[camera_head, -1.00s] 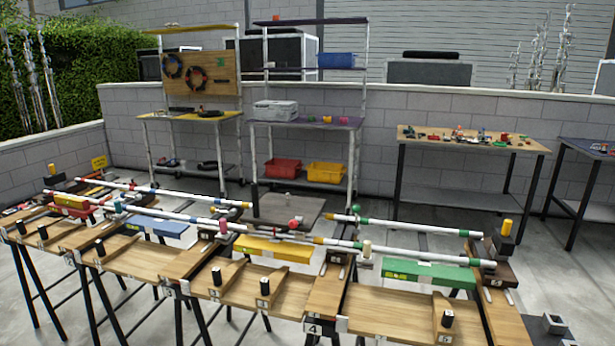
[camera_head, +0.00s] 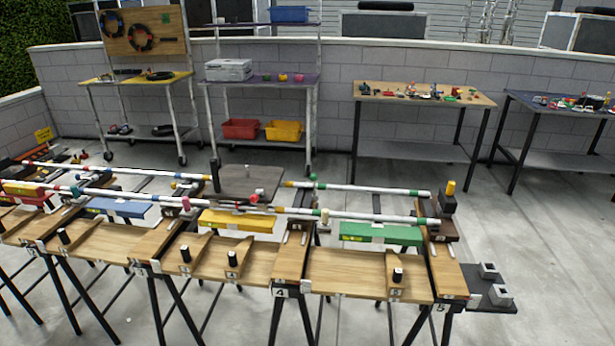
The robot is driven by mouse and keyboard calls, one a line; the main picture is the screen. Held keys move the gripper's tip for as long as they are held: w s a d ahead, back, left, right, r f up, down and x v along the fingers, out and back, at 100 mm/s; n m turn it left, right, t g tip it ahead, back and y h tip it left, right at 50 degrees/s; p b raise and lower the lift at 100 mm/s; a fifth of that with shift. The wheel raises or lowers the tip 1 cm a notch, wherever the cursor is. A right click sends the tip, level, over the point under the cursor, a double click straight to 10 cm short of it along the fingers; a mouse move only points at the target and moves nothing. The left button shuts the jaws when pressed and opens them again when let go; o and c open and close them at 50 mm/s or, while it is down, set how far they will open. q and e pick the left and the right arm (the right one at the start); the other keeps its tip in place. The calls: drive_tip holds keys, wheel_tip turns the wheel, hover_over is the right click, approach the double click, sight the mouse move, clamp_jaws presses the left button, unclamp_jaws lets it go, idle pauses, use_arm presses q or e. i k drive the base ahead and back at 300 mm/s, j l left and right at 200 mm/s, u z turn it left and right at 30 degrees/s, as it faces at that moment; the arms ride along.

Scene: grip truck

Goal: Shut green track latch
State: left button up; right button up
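A long wooden bench with a track runs across the front of the head view. White rails with coloured bands (camera_head: 370,189) lie along it. A green block (camera_head: 381,234) with a pale piece on top sits under the front rail at the right. Neither of my grippers is in view.
Yellow (camera_head: 238,221) and blue (camera_head: 116,208) blocks sit further left. Black pegs (camera_head: 397,275) stand on the wooden boards. A dark plate with grey blocks (camera_head: 489,286) is at the bench's right end. Worktables (camera_head: 424,91) and a shelf cart stand behind. The floor at right is clear.

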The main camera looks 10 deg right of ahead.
sight(313, 177)
drive_tip(key=i+j+z, duration=0.15)
drive_tip(key=z, duration=0.3)
drive_tip(key=i+j+z, duration=0.25)
drive_tip(key=z, duration=0.25)
drive_tip(key=i+j+z, duration=0.15)
drive_tip(key=j+z, duration=0.15)
drive_tip(key=z, duration=0.15)
